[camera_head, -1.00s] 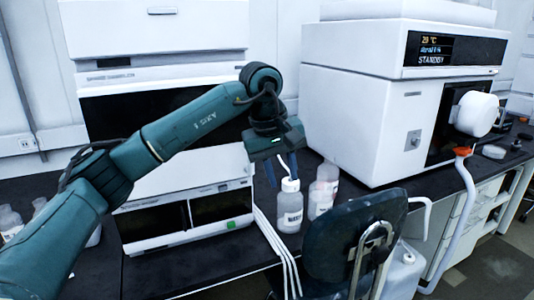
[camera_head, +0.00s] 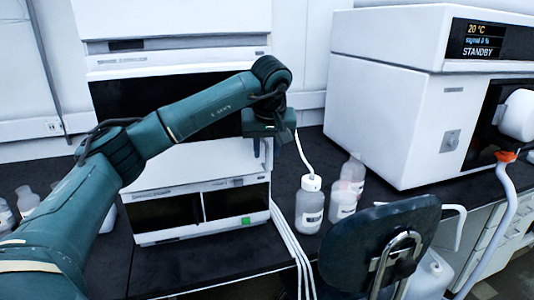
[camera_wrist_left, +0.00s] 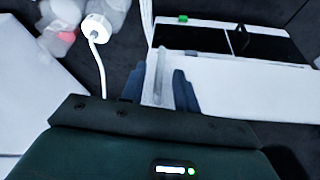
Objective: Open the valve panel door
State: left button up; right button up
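The white middle panel (camera_head: 195,165) of the left instrument stack looks like the valve panel door. It appears flush with the stack in the head view. A slim grey upright handle (camera_wrist_left: 160,75) stands at the panel in the left wrist view. My left gripper (camera_head: 258,148) is at the panel's right edge, its fingers mostly hidden behind its body. In the left wrist view my left gripper (camera_wrist_left: 159,90) has two dark blue fingers apart, with the handle showing between them. I cannot tell whether they touch it. My right gripper is not in view.
A capped bottle (camera_head: 309,205) with a white tube and a second bottle (camera_head: 342,205) stand right of the stack. White tubes run down beside it. A dark chair (camera_head: 380,240) stands in front. A large white instrument (camera_head: 395,110) is at the right.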

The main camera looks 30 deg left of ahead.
pick_arm(q)
jog(key=shift+x, duration=1)
jog(key=shift+r, duration=0.1)
grip_shut()
